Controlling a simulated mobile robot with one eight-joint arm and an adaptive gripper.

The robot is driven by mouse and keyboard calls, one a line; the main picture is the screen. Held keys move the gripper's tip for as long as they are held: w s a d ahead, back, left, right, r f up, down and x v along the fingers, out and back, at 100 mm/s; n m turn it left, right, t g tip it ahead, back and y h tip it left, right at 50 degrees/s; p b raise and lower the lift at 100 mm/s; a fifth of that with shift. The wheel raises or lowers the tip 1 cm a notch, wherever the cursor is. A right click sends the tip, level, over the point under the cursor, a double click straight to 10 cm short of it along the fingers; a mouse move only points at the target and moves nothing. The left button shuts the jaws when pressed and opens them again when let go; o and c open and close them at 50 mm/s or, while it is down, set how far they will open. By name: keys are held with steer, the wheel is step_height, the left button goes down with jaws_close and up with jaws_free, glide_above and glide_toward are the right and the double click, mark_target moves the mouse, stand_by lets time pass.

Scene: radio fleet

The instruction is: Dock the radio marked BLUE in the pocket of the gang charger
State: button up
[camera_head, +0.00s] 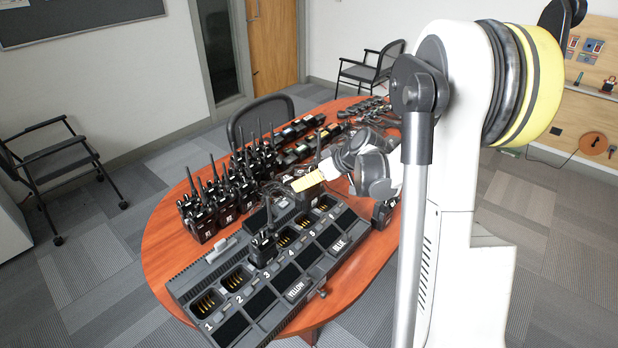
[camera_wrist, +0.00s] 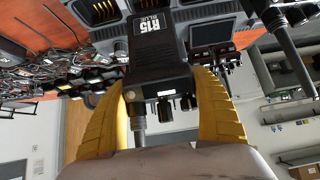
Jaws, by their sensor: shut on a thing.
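In the wrist view, a black radio labelled "R15 BLUE" (camera_wrist: 157,52) sits between the two yellow fingers of my gripper (camera_wrist: 162,88), which is shut on it. In the head view, my gripper (camera_head: 308,181) is over the far part of the black gang charger (camera_head: 218,256). Charger pockets with gold contacts show beyond the radio in the wrist view (camera_wrist: 97,10). The charger has numbered pockets and plates reading YELLOW and BLUE. One radio (camera_head: 263,248) stands in pocket 3; pockets 1, 2 and 4 look empty. I cannot tell whether the held radio touches the charger.
Several upright radios with antennas (camera_head: 215,205) stand along the left of the oval wooden table (camera_head: 160,240). More small devices (camera_head: 305,130) and tangled dark items lie toward the far end. Chairs (camera_head: 60,160) stand around. The near left tabletop is bare.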

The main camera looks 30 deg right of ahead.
mark_target(314, 200)
steer(key=shift+f+b, duration=1.7)
steer(key=shift+f, duration=0.7)
steer(key=shift+f+b, duration=2.15)
steer(key=shift+f, duration=0.15)
steer(key=o, duration=1.5)
steer(key=v, duration=1.2)
steer(key=shift+s, duration=0.1)
steer(key=s+a+r+m+g+h, duration=0.1)
steer(key=s+a+r, duration=0.1)
steer(key=s+a, duration=0.35)
steer(key=s+a+r+m, duration=0.1)
steer(key=s+a, duration=0.1)
steer(key=a, duration=0.6)
steer(key=s+a, duration=0.2)
steer(key=s, duration=0.2)
steer(key=s+a+m+h, duration=0.1)
steer(key=s+a, duration=0.2)
steer(key=s+a+m+h, duration=0.1)
steer(key=s+a, duration=0.1)
steer(key=s, duration=0.2)
steer(key=shift+s+a+f, duration=0.25)
steer(key=shift+s+a, duration=0.05)
steer(key=shift+s, duration=0.05)
